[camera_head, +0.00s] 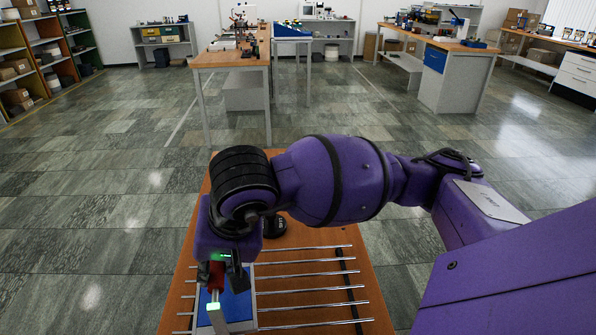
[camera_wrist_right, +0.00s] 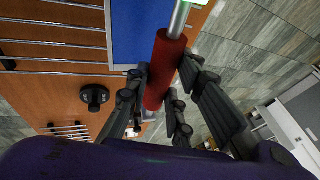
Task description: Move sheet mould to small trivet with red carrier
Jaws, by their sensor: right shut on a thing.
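My right gripper (camera_head: 219,275) is shut on the red grip of the carrier (camera_head: 216,273). In the right wrist view the fingers (camera_wrist_right: 166,72) close around this red cylinder (camera_wrist_right: 163,84), and a bright metal rod (camera_wrist_right: 180,18) runs out of its far end. The blue sheet mould (camera_wrist_right: 140,35) with a pale rim lies just beside the grip; it also shows in the head view (camera_head: 236,306), over the left end of a rack of metal rods (camera_head: 305,290). Whether carrier and mould are joined is unclear. A smaller set of rods, perhaps the small trivet (camera_wrist_right: 70,131), shows at lower left. My left gripper is out of view.
The rack stands on an orange-brown table (camera_head: 350,240). A round black object (camera_wrist_right: 95,97) lies on the table near the rods; part of it shows below my arm in the head view (camera_head: 273,228). My arm hides the table's far part. Workbenches (camera_head: 230,55) stand farther off across the tiled floor.

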